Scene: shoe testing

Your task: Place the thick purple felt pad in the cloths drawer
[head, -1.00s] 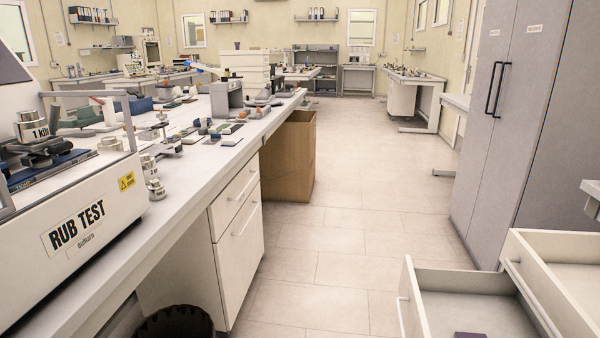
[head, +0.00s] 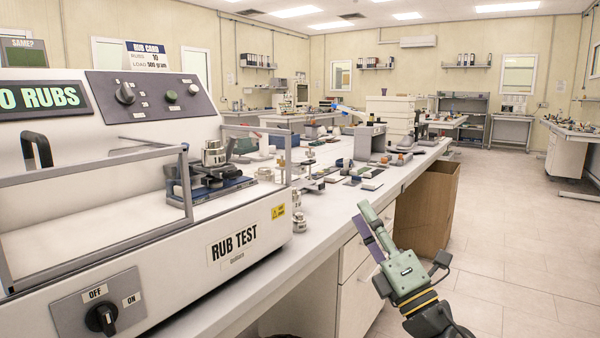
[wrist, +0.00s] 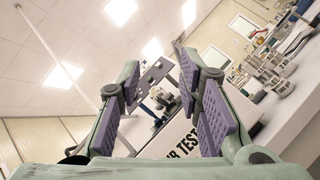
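My gripper (head: 364,218) is raised beside the front edge of the long bench in the head view, pointing up and left. In the wrist view my gripper (wrist: 157,66) is open, its two purple-padded fingers apart with nothing between them. The purple on the fingers is their own ribbed lining. I do not see the thick purple felt pad for certain in either current view. The open drawers from the earlier head frame are out of view now.
The rub test machine (head: 130,240) fills the left of the bench (head: 255,285). Metal weights and small blocks lie along the bench top. A brown box (head: 428,205) stands on the floor past the bench drawers (head: 362,285). The floor (head: 520,265) at right is clear.

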